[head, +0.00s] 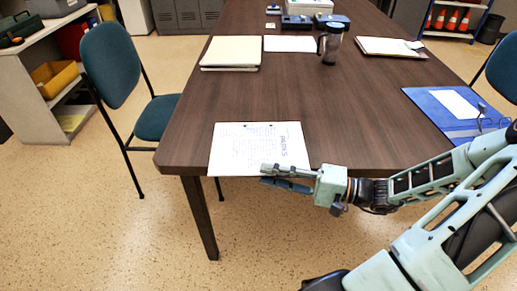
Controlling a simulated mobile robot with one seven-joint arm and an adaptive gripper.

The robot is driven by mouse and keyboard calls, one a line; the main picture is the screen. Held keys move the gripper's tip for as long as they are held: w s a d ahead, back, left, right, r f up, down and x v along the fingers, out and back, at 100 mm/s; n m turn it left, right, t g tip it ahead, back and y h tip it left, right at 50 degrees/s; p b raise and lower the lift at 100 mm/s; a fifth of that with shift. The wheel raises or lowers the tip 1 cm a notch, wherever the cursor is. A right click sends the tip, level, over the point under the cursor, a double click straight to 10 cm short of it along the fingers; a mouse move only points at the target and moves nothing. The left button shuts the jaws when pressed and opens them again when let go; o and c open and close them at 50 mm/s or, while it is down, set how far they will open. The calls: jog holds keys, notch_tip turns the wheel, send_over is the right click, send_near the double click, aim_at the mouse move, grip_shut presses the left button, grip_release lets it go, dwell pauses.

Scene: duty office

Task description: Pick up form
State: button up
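A white sheet with print and handwriting, the form (250,145), lies flat at the front edge of the dark wooden table (190,120). Its near edge reaches the table edge and seems to stick out slightly past it. My gripper (264,176) is at the form's near right edge, coming in from the right. One finger shows above the other, with little space between the tips. The near right corner of the form is hidden behind the gripper. I cannot tell whether the fingers are around the paper or only in front of it.
A stack of folders (231,53), a dark travel mug (329,45), a clipboard (390,47) and a blue folder (445,108) lie on the table. A teal chair (113,66) stands at the left. The tabletop behind the form is clear.

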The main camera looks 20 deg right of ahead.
jog(key=shift+x, duration=0.95)
grip_shut()
